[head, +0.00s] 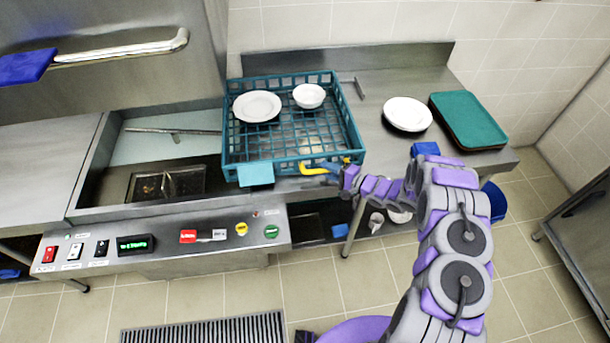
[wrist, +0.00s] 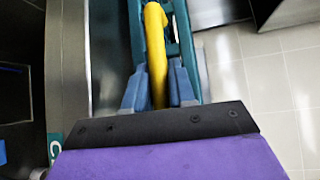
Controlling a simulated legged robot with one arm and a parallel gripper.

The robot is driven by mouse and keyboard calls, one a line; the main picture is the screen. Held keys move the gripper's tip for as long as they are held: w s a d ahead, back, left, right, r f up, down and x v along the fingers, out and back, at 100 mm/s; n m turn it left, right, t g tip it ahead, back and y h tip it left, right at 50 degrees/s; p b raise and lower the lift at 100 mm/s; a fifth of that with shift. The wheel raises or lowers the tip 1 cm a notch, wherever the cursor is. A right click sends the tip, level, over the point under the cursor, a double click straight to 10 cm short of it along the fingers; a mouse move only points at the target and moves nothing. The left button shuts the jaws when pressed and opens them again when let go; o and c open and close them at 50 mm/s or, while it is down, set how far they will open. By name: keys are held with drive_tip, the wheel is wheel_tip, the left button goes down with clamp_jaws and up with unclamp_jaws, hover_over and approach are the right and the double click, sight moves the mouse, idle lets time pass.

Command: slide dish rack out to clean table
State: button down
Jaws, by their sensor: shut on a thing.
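The teal dish rack (head: 290,125) sits partly over the dishwasher's outlet and partly on the steel table (head: 380,90) to its right. It holds a white plate (head: 257,106) and a white bowl (head: 309,95). A yellow handle (head: 322,168) is on the rack's front side. My gripper (head: 310,170) reaches in from the right at that handle. In the wrist view my gripper (wrist: 160,95) has its blue fingers shut on the yellow handle (wrist: 155,50), with the rack's teal side behind it.
A white plate (head: 407,114) and a stack of teal trays (head: 468,120) stand on the table's right part. The dishwasher (head: 120,50) with its bar handle is at the left, above a control panel (head: 165,240). Bowls and a blue bin (head: 494,201) are below the table.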

drive_tip(key=d, duration=0.3)
drive_tip(key=w+d+b, duration=0.1)
drive_tip(key=d, duration=0.2)
drive_tip(key=w+d, duration=0.1)
drive_tip(key=d, duration=0.2)
drive_tip(key=shift+d+f+b, duration=0.25)
drive_tip(key=shift+f+b, duration=0.05)
drive_tip(key=shift+b, duration=0.1)
drive_tip(key=shift+d, duration=0.1)
drive_tip(key=shift+d, duration=0.3)
drive_tip(key=c, duration=1.3)
unclamp_jaws()
drive_tip(key=shift+w, duration=0.1)
drive_tip(key=shift+c, duration=0.2)
drive_tip(key=shift+w+d, duration=0.1)
drive_tip(key=shift+r, duration=0.2)
drive_tip(key=shift+d, duration=0.15)
drive_tip(key=p+v, duration=0.1)
drive_tip(key=v, duration=1.6)
drive_tip(key=shift+d+f, duration=0.1)
